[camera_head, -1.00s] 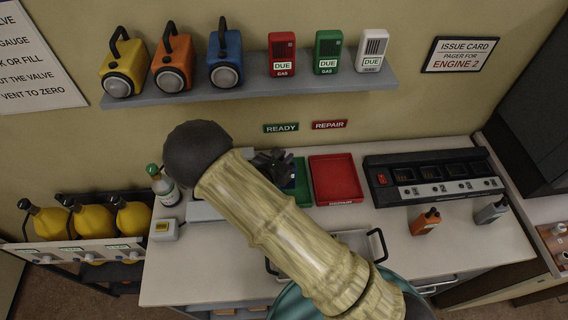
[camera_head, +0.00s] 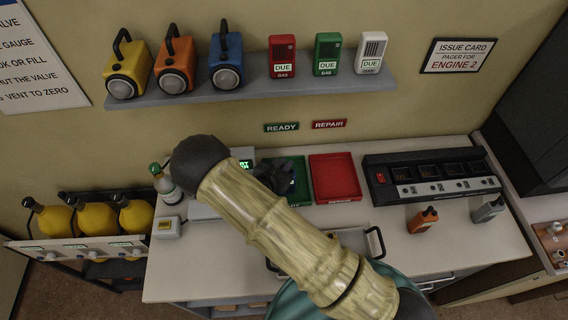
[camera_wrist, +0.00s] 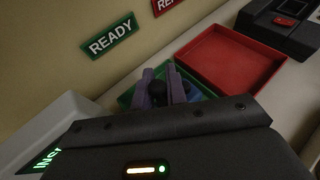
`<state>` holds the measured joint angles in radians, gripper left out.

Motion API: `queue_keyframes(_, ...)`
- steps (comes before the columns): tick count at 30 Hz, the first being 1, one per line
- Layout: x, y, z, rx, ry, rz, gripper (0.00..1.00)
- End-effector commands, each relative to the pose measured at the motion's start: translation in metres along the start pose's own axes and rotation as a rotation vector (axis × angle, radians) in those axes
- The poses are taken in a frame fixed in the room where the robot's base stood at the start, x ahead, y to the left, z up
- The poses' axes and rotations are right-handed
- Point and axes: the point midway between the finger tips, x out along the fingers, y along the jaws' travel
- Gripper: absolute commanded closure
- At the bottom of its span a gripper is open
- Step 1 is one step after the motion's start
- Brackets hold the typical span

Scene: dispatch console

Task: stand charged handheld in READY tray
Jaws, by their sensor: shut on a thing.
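My gripper (camera_wrist: 165,88) is shut on a mostly hidden thing, likely the handheld; a dark rounded knob (camera_wrist: 157,88) shows between the fingers in the wrist view. The gripper (camera_head: 277,172) is over the left part of the green tray (camera_head: 305,191), below the READY sign (camera_head: 281,127). The tray's green rim (camera_wrist: 125,99) also shows in the wrist view, behind the fingers. A blue piece (camera_wrist: 197,93) shows just right of the fingers; I cannot tell whether it belongs to the held thing or lies in the tray. Whether the held thing touches the tray floor is hidden.
The empty red tray (camera_head: 335,180) stands right of the green one. A black charger bank (camera_head: 432,175) is farther right, with an orange handheld (camera_head: 425,220) and a grey one (camera_head: 489,210) before it. A lit-screen device (camera_head: 243,163) and a green-capped bottle (camera_head: 163,182) are left.

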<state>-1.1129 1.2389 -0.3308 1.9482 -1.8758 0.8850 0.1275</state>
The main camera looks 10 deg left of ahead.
Motion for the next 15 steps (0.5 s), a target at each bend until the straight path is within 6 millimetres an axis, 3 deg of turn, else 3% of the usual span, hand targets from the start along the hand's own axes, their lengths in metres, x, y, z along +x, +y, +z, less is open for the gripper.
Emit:
queue_keyframes(5,0.0016,-0.0001,-0.0032,0.000,-0.001,0.000,1.00)
queue_keyframes(6,0.0013,-0.0001,-0.0031,0.000,0.000,0.000,0.82)
queue_keyframes(9,0.0010,-0.0002,-0.0026,-0.001,0.000,0.000,0.64)
queue_keyframes(15,0.0010,-0.0002,-0.0025,-0.001,0.000,0.000,0.64)
